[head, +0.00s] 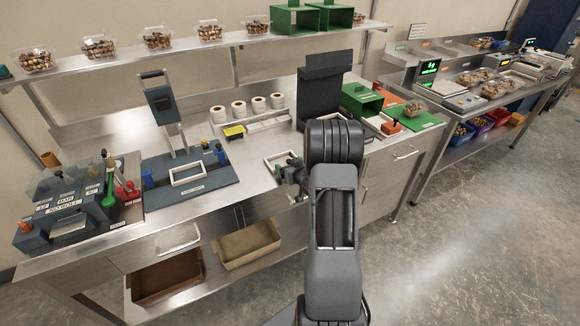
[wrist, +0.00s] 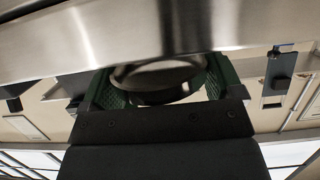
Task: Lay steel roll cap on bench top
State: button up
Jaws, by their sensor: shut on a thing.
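In the wrist view my gripper (wrist: 165,82) has its green-padded fingers on both sides of the steel roll cap (wrist: 160,85), a round, shiny, dark-rimmed disc, and is shut on it. In the head view my gripper (head: 290,172) is above the front part of the steel bench top (head: 225,200), right of the blue-grey board. The cap cannot be made out there. Brushed steel (wrist: 150,30) fills the top of the wrist view, close to the cap; whether they touch I cannot tell.
A dark board (head: 205,185) with a white frame and upright stand lies left of my gripper. White rolls (head: 239,110) stand behind it, and a dark upright unit (head: 318,95) is behind my arm. A labelled machine (head: 65,205) is at far left. Bare steel runs along the front edge.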

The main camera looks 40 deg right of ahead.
jog(key=shift+f, duration=0.2)
jog(key=o, duration=0.7)
jog(key=shift+r, duration=0.1)
jog(key=shift+o, duration=0.2)
jog(key=shift+r, duration=0.1)
